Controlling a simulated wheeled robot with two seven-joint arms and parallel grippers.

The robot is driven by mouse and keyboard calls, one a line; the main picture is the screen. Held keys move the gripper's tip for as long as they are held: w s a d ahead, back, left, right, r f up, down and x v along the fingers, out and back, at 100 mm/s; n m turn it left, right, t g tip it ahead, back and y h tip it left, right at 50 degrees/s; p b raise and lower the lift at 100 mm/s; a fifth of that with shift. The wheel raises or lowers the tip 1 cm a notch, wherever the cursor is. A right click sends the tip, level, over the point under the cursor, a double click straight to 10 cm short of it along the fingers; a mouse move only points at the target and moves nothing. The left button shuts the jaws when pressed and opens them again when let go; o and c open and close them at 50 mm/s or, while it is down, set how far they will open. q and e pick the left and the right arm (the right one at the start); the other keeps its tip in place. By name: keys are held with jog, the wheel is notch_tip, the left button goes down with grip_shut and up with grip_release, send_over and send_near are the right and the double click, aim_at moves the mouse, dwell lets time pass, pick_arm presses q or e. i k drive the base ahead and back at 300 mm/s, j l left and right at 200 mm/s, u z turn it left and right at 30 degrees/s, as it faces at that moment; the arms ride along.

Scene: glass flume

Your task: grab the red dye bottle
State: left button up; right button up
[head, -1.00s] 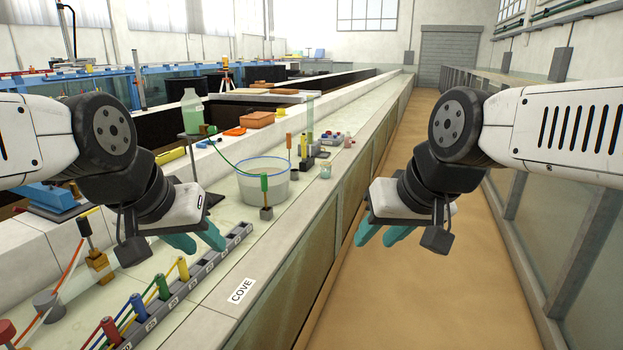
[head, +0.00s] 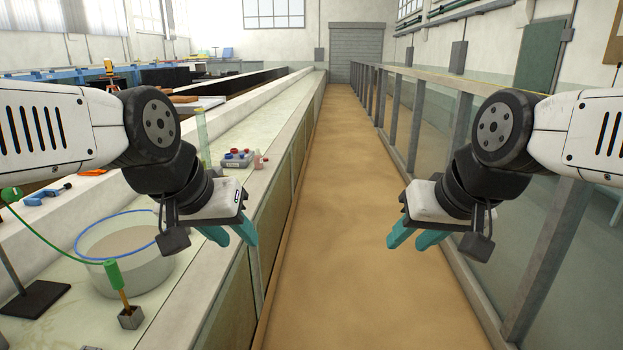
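A small bottle with pinkish-red contents (head: 258,160) stands on the pale bench top, close to its aisle-side edge, just right of a grey tray. It is small in the view, and I cannot read any label. My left gripper (head: 232,236) hangs in front of the bench edge, nearer to me than the bottle and apart from it. Its teal fingers are spread and empty. My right gripper (head: 415,241) hangs over the aisle, well right of the bottle, also with fingers spread and empty.
The grey tray (head: 232,165) holds red- and blue-topped items. A bucket with a blue rim (head: 140,268) and a green-topped post (head: 117,283) stand on the bench at left. The sandy aisle floor (head: 330,200) is clear. Glazed panels with posts (head: 540,262) line the right.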

aim_at(258, 158)
jog(key=i+u, duration=0.15)
jog(key=i, duration=0.4)
jog(key=i+l+u, duration=0.15)
jog(key=i, duration=0.4)
jog(key=i+l+u, duration=0.15)
jog(key=i, duration=0.35)
jog(key=i+l+u, duration=0.15)
jog(key=i+u, duration=0.25)
jog(key=i+l+u, duration=0.2)
jog(key=u, duration=0.2)
jog(key=i+l+u, duration=0.25)
jog(key=l+u, duration=0.15)
jog(key=i+l+u, duration=0.15)
jog(key=l+u, duration=0.25)
jog(key=i+l+u, duration=0.15)
jog(key=l, duration=0.2)
jog(key=l+u, duration=0.2)
jog(key=i+l, duration=0.05)
jog(key=l, duration=0.05)
